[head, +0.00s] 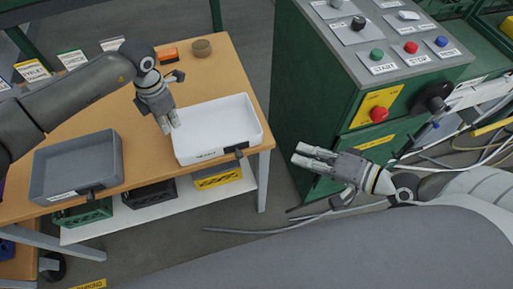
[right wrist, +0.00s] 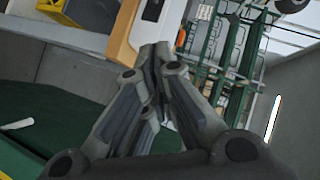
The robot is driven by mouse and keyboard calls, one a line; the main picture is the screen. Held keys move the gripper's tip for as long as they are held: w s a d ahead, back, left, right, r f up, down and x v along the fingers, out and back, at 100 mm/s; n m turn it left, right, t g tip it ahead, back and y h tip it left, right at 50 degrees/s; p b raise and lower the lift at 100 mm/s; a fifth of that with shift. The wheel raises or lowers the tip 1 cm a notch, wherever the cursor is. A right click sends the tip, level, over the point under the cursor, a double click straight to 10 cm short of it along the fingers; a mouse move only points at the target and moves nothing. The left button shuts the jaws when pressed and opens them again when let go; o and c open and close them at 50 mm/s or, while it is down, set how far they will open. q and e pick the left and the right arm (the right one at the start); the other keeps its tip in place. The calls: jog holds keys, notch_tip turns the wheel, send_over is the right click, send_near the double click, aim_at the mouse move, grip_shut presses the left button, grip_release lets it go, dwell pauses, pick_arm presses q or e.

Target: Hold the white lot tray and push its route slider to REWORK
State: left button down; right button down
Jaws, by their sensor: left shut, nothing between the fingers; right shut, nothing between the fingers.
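The white lot tray (head: 228,122) sits on the wooden table near its right front corner, and its inside looks empty. A black slider (head: 235,149) sits on its front rim, to the right of a small label; the label is too small to read. My left gripper (head: 172,128) is shut and empty at the tray's left wall; I cannot tell whether it touches. My right gripper (head: 298,154) is shut and empty, in the air to the right of the tray and table corner. In the right wrist view its fingers (right wrist: 155,55) are together, with a white edge beyond them.
A grey tray (head: 75,165) with a similar black slider stands at the table's left. The green press console (head: 300,100) stands right of the table. Crates sit on the shelf below.

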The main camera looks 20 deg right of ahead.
pick_arm(q)
jog(key=shift+s+a+f, duration=0.1)
jog(key=shift+s+f, duration=0.05)
jog(key=shift+f, duration=0.2)
pick_arm(e)
jog(key=shift+w+a, duration=0.1)
jog(key=shift+x, duration=1)
jog(key=shift+w+f, duration=0.1)
send_near(243, 145)
jog(key=x, duration=0.4)
jog(key=shift+w, duration=0.5)
jog(key=shift+a+f, duration=0.3)
jog(key=shift+a, duration=0.15)
